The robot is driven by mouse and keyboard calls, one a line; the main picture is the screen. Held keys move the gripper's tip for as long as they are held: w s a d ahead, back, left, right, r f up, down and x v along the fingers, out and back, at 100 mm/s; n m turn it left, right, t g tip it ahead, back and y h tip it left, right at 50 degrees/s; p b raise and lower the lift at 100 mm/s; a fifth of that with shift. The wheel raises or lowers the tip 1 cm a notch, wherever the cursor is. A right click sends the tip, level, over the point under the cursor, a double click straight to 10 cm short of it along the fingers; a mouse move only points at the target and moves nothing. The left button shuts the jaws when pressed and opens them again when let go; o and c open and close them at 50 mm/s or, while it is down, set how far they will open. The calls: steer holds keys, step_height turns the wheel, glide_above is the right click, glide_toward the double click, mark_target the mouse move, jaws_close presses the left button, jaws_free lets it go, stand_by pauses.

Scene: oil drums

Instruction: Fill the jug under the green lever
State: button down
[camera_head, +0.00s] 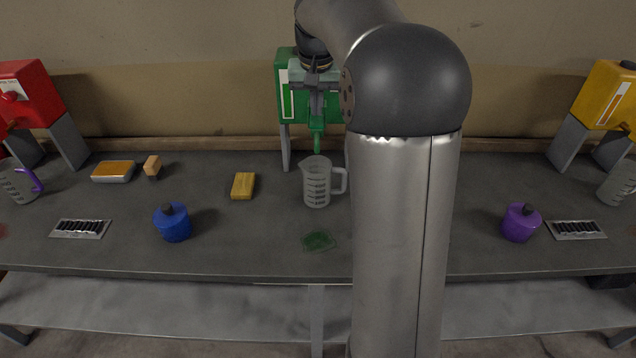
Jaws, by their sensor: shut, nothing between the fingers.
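A clear measuring jug (318,184) with a handle on its right stands upright on the bench, below the green dispenser (284,88). It looks empty from here. The green lever and spout (317,136) hang just above the jug's mouth. My gripper (316,112) points down in front of the dispenser at the green lever, above the jug. Its fingers are shut with nothing between them. I cannot tell whether they touch the lever. My arm hides the right part of the dispenser and the bench.
A green puddle (319,241) lies in front of the jug. A yellow block (243,186), a brush (153,167) and a blue can (172,222) are to the left, a purple can (520,222) to the right. Red (30,92) and yellow (604,95) dispensers stand at the sides.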

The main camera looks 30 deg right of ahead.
mark_target(317, 122)
steer(key=shift+f, duration=0.1)
stand_by(0.3)
steer(key=shift+f+b, duration=1.45)
steer(key=shift+f, duration=0.65)
steer(key=shift+r, duration=0.1)
stand_by(1.5)
step_height(317, 122, up, 6)
steer(key=p, duration=0.5)
steer(key=shift+r+p, duration=0.15)
steer(key=shift+p, duration=0.15)
